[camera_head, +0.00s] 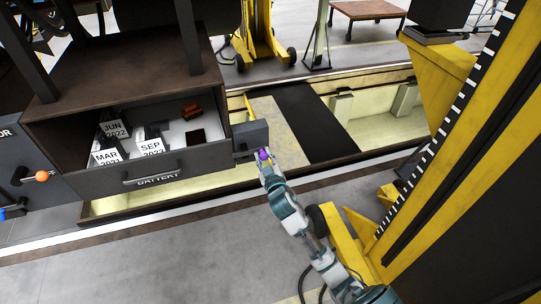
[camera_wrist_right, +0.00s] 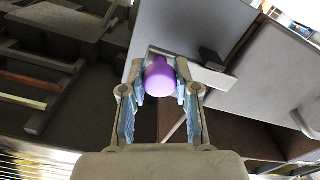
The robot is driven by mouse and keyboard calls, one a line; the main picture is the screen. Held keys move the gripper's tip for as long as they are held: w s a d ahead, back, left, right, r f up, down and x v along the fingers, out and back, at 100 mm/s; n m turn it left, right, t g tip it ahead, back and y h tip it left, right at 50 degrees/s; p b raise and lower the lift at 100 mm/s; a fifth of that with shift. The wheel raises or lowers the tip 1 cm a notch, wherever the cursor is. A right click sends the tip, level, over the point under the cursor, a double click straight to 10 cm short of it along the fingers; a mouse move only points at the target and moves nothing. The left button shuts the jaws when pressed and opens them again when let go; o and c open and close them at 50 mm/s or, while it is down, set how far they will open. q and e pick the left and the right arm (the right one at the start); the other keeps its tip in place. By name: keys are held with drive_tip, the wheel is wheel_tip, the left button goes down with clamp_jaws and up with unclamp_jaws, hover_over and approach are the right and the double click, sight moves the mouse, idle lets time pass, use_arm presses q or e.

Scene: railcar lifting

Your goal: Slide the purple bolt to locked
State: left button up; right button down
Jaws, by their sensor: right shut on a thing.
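The purple bolt (camera_head: 263,155) has a rounded purple knob at the side of a grey box beside the battery drawer. In the right wrist view the purple knob (camera_wrist_right: 159,78) sits between my fingertips, in front of a slot in a grey plate. My right gripper (camera_head: 263,164) is shut on the purple knob; it also shows in the right wrist view (camera_wrist_right: 160,84). The fingers hide the sides of the knob, and I cannot tell how far along its slot the bolt stands.
The open battery drawer (camera_head: 155,178) holds several dated boxes and small dark and red items. An orange knob (camera_head: 42,176) is at the far left. A yellow lifting column (camera_head: 440,150) stands close on the right.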

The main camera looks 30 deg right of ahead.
drive_tip(key=a, duration=0.2)
drive_tip(key=shift+w+a+f, duration=0.2)
drive_tip(key=shift+w+a, duration=0.1)
drive_tip(key=shift+a, duration=0.05)
drive_tip(key=c, duration=1.1)
unclamp_jaws()
drive_tip(key=shift+o, duration=1.3)
drive_tip(key=shift+w+a, duration=0.1)
approach(253, 153)
drive_tip(key=v, duration=0.5)
drive_tip(key=shift+f, duration=0.15)
